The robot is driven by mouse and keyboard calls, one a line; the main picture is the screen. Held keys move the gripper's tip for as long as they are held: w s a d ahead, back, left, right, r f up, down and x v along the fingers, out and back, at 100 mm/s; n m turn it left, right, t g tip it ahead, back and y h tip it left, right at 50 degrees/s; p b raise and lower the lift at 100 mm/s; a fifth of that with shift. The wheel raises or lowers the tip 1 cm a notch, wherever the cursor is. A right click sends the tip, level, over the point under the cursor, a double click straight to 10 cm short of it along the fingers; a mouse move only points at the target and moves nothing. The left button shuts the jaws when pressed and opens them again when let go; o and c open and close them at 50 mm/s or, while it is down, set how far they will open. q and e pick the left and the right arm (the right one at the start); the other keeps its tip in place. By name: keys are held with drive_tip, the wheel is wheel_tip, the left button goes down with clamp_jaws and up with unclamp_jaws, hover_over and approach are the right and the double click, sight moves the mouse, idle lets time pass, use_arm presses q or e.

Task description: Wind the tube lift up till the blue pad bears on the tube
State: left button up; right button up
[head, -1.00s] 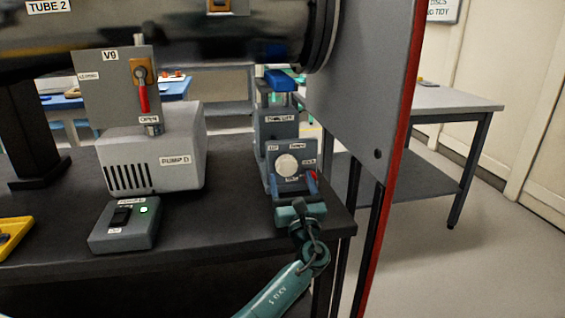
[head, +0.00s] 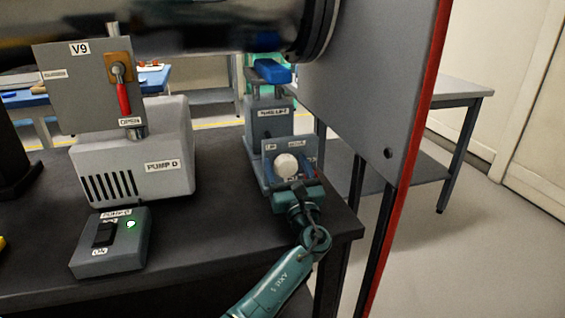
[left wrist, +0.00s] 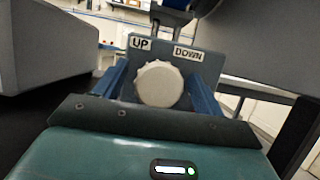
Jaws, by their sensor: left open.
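The tube lift (head: 270,122) is a grey block on the dark bench's right end. Its blue pad (head: 272,72) sits on top, below the dark tube (head: 200,30); a narrow gap seems to show between them in the head view. A white ridged knob (head: 287,166) is on its front. In the left wrist view the knob (left wrist: 159,84) sits under the UP and DOWN labels. My left gripper (head: 289,172) is open, its blue fingers on either side of the knob; I cannot tell if they touch it. My right gripper is not in view.
A grey upright panel (head: 385,90) with a red edge rises close to the right. Bench between switch box and lift is clear.

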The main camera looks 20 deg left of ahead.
use_arm(q)
drive_tip(key=shift+c, duration=0.3)
drive_tip(key=c, duration=0.9)
